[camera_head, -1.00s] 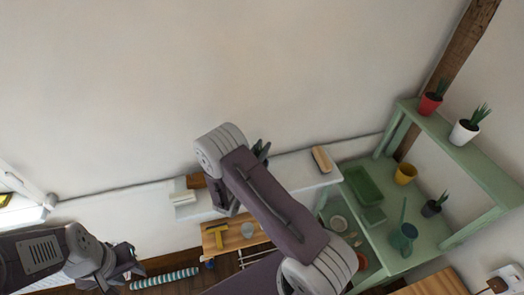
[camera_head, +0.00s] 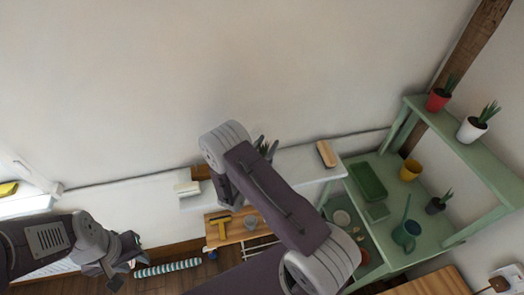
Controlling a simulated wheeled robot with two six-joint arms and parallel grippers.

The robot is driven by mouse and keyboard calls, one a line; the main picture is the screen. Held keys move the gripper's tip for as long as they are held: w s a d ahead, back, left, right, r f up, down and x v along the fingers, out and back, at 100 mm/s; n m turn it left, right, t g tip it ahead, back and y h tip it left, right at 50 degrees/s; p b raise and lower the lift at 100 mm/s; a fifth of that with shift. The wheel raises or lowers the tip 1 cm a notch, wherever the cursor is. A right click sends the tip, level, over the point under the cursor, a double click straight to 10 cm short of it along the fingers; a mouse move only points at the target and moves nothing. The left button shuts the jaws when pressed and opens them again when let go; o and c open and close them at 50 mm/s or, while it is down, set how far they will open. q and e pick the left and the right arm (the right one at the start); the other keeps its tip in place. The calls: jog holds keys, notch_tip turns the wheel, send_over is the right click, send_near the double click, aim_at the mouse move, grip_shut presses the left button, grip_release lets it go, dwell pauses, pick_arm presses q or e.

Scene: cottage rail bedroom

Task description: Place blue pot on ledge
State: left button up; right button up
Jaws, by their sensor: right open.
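The white ledge (camera_head: 312,163) runs along the wall, partly covered by my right arm. My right gripper (camera_head: 266,146) is at the ledge behind my forearm. Its dark fingertips show apart, with green plant leaves (camera_head: 264,150) at them. The pot under these leaves is hidden by my arm, so I cannot see its colour or whether it rests on the ledge. My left gripper (camera_head: 122,262) hangs at the lower left, away from the ledge, with nothing seen in it. Its jaw opening is unclear.
A wooden-backed brush (camera_head: 326,154) and a pale block (camera_head: 187,189) lie on the ledge. The green shelf unit (camera_head: 430,235) at right holds a red pot (camera_head: 437,101), a white pot (camera_head: 471,130), a yellow pot (camera_head: 410,170) and a teal watering can (camera_head: 406,236).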

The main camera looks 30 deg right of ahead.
jog(key=b+v, duration=0.3)
jog(key=v, duration=0.9)
jog(key=s+d+f+m+g+y, duration=0.1)
jog(key=s+d+m+g+y, duration=0.15)
jog(key=s+m+g, duration=0.5)
jog(key=s+d+f+m+g+y, duration=0.1)
jog(key=s+d+m+g+y, duration=0.1)
jog(key=s+d+m+g, duration=0.35)
jog(key=s+a+m+y, duration=0.5)
jog(key=a+m+y, duration=0.3)
jog(key=w+a+r+m+t+y, duration=0.1)
jog(key=w+a+m+t+y, duration=0.1)
jog(key=w+a+m+t, duration=0.1)
jog(key=shift+w+a+r+m+t, duration=0.2)
jog(key=shift+w+a+m+t, duration=0.1)
jog(key=shift+w+m, duration=0.55)
